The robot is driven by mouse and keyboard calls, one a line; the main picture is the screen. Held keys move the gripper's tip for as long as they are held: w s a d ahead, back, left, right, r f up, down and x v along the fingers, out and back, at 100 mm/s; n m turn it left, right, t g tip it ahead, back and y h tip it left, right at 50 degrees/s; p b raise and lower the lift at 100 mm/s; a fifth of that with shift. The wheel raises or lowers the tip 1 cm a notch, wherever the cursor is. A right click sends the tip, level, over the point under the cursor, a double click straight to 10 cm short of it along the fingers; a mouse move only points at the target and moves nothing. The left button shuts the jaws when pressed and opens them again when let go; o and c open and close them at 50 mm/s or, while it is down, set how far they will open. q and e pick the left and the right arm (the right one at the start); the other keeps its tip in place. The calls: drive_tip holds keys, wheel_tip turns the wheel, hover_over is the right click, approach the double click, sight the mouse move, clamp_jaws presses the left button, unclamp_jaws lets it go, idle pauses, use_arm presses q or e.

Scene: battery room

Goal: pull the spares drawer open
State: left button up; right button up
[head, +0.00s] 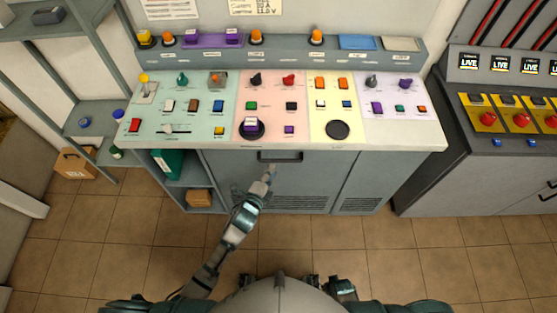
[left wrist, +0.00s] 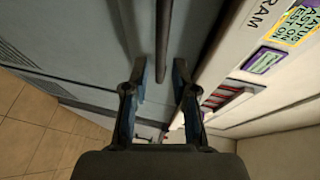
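The drawer front (head: 325,166) is a grey panel below the console's worktop; it looks closed, flush with the cabinet. Its dark bar handle (head: 280,156) sits near the top edge. My left gripper (head: 270,172) is just below and in front of the handle. In the left wrist view the handle (left wrist: 163,35) runs lengthwise in line with the gap between the two fingers of my left gripper (left wrist: 158,72). The fingers are apart and not closed on it; whether the bar is between the tips is hard to tell.
The console worktop (head: 400,142) with switches and knobs overhangs the drawer. Open shelves (head: 197,199) with a green binder and a box are at the left. A dark cabinet with red knobs (head: 488,118) stands right. The tiled floor (head: 330,240) in front is clear.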

sight(279, 161)
use_arm(q)
drive_tip(key=b+x, duration=0.1)
drive_tip(key=x, duration=0.6)
drive_tip(key=shift+s, duration=0.1)
use_arm(e)
drive_tip(key=shift+w+a+r, duration=0.1)
drive_tip(key=shift+w+r, duration=0.35)
drive_tip(key=shift+r, duration=0.2)
drive_tip(key=shift+w+r, duration=0.45)
drive_tip(key=shift+r, duration=0.15)
use_arm(q)
drive_tip(key=shift+c, duration=0.3)
clamp_jaws()
